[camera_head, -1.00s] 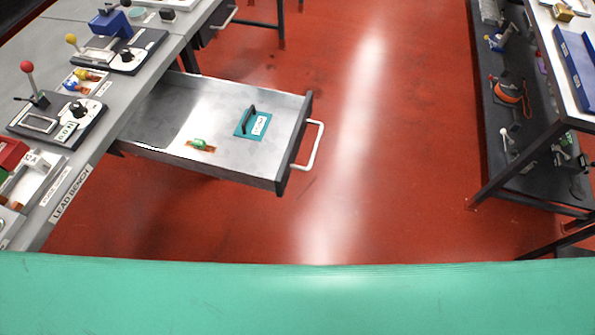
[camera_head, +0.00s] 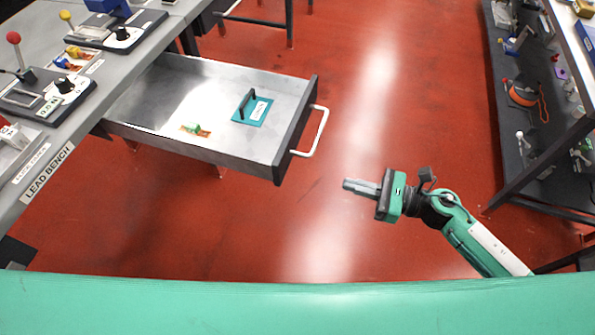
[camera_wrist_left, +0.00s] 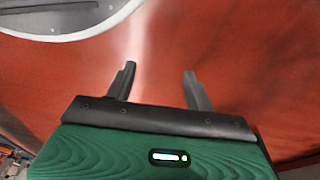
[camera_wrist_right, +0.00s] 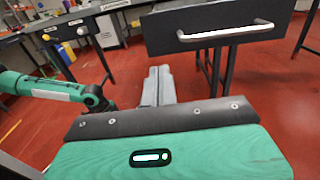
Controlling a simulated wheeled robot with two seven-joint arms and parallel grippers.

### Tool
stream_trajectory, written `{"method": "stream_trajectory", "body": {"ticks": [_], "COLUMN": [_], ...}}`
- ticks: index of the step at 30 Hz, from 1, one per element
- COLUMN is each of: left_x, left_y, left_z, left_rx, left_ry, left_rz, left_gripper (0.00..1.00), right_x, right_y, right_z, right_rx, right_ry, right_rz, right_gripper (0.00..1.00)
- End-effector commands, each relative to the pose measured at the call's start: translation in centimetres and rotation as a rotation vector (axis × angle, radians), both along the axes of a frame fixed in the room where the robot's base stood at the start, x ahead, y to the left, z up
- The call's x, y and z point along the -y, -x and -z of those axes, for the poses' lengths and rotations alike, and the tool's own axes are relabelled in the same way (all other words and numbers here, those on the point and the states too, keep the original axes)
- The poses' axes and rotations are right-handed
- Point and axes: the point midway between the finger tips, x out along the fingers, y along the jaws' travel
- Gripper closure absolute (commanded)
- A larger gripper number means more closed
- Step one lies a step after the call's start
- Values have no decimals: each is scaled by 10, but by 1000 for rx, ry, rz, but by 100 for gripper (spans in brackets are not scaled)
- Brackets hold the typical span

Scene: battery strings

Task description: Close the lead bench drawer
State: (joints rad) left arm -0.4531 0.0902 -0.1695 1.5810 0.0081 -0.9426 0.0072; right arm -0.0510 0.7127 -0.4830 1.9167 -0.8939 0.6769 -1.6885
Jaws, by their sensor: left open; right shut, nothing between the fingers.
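The lead bench drawer (camera_head: 215,115) stands pulled out from the lead bench (camera_head: 85,115) in the head view. Its white bar handle (camera_head: 318,133) is on the dark front panel. A teal plate with a black handle (camera_head: 253,108) and a small green part on an orange piece (camera_head: 195,129) lie inside. My right gripper (camera_head: 347,185) is shut and empty, to the right of and nearer than the handle, apart from it. The right wrist view shows the drawer front (camera_wrist_right: 215,28) ahead of my right gripper's fingers (camera_wrist_right: 158,75). My left gripper (camera_wrist_left: 160,72) is open and empty over red floor.
A shelf unit (camera_head: 540,130) with tools stands at the right. Several devices with knobs and levers stand on the bench top. The red floor (camera_head: 390,120) between the drawer and the shelf is clear.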

Motion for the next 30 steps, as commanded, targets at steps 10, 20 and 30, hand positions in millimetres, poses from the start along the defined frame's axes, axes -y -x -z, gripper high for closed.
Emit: {"method": "stream_trajectory", "body": {"ticks": [10,20,30], "left_x": [-8,-19,-26], "left_y": [20,49,68], "left_z": [33,69,87], "left_rx": [-7,-12,-12], "left_ry": [-10,-19,-24], "left_rz": [6,13,17], "left_gripper": [46,46,46], "right_x": [-50,-103,-128], "right_y": [-17,-35,-43], "right_z": [-4,-4,-1], "right_rx": [-1,-3,-4], "right_ry": [-4,-4,-1], "right_rz": [1,4,5], "right_gripper": [100,100,100]}}
